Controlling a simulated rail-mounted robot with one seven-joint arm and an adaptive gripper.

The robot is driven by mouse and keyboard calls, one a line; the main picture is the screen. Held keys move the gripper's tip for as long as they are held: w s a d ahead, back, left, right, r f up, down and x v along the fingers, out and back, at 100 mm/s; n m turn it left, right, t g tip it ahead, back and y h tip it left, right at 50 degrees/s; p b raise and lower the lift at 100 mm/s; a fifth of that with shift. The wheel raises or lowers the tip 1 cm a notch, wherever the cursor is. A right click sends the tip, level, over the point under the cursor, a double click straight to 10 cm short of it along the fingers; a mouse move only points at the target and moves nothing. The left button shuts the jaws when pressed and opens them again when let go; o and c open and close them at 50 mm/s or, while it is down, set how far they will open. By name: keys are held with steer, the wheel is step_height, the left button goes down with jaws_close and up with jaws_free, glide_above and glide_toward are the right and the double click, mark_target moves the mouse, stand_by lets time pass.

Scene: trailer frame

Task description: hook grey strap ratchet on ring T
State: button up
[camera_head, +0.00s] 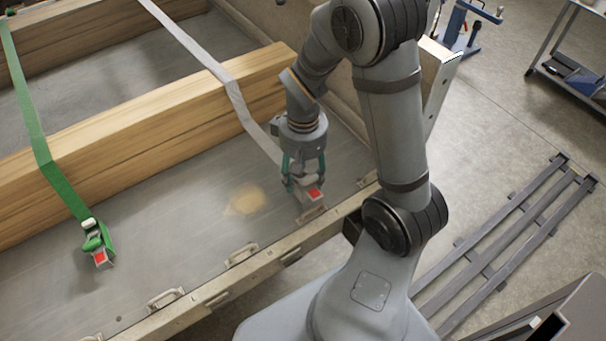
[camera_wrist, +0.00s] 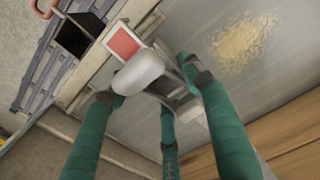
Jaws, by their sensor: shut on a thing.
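The grey strap (camera_head: 232,88) runs over the wooden beam and down to its ratchet (camera_head: 308,193), which has a red patch. My gripper (camera_head: 303,178) is shut on this ratchet near the trailer's side rail. In the wrist view my green fingers (camera_wrist: 160,95) close around the ratchet's rounded grey handle (camera_wrist: 138,73), with the red patch (camera_wrist: 123,42) beyond it. The ratchet hides part of the rail, and its hook cannot be made out. Rings (camera_head: 241,255) sit along the rail; no letter is readable, so I cannot tell which is T.
A green strap (camera_head: 40,150) with its own ratchet (camera_head: 97,243) lies over the beam (camera_head: 150,140) at left. A sawdust patch (camera_head: 245,200) is on the trailer bed. The side rail (camera_head: 210,290) borders the bed. Dark metal bars (camera_head: 510,245) lie on the floor at right.

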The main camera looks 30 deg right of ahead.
steer(key=shift+f+b, duration=2.15)
steer(key=shift+f, duration=0.6)
steer(key=o, duration=1.5)
steer(key=shift+o, duration=0.2)
step_height(320, 180, up, 12)
steer(key=shift+r, duration=0.1)
steer(key=shift+f, duration=0.2)
